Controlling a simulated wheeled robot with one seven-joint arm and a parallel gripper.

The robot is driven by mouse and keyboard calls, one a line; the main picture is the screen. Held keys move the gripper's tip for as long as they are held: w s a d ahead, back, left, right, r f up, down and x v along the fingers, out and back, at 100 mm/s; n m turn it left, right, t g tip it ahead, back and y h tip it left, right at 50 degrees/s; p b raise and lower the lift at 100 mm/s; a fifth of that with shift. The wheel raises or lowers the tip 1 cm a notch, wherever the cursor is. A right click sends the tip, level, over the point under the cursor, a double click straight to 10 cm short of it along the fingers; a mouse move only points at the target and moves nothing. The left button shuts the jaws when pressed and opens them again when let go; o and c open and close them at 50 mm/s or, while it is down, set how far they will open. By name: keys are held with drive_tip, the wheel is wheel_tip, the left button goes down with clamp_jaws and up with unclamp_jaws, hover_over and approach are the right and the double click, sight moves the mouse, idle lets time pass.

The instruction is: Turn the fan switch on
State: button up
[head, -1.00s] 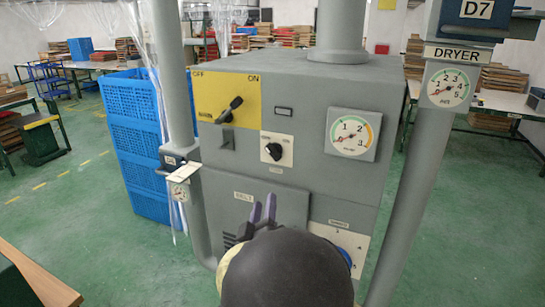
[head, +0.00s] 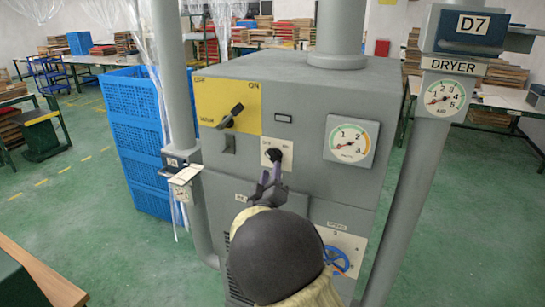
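A small white plate (head: 286,150) on the front of the grey machine carries a black rotary knob (head: 273,155). Its lettering is too small to read, so I cannot tell for sure that it is the fan switch. A larger black handle (head: 231,116) sits on a yellow panel (head: 250,98) marked ON at the upper right; the handle points up and to the right. My gripper (head: 270,172) is just below the small knob, its purple-grey fingers pointing up at it with a narrow gap between them. I cannot tell whether they touch the knob. My wrist hides the panel below.
A gauge (head: 351,139) is right of the knob. A grey post (head: 408,190) with a dryer sign (head: 456,66) stands at right, a pipe (head: 177,75) and blue crates (head: 130,140) at left.

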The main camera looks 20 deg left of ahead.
sight(273, 161)
drive_tip(key=p+x, duration=0.1)
drive_tip(key=x, duration=0.4)
drive_tip(key=shift+w, duration=0.1)
clamp_jaws()
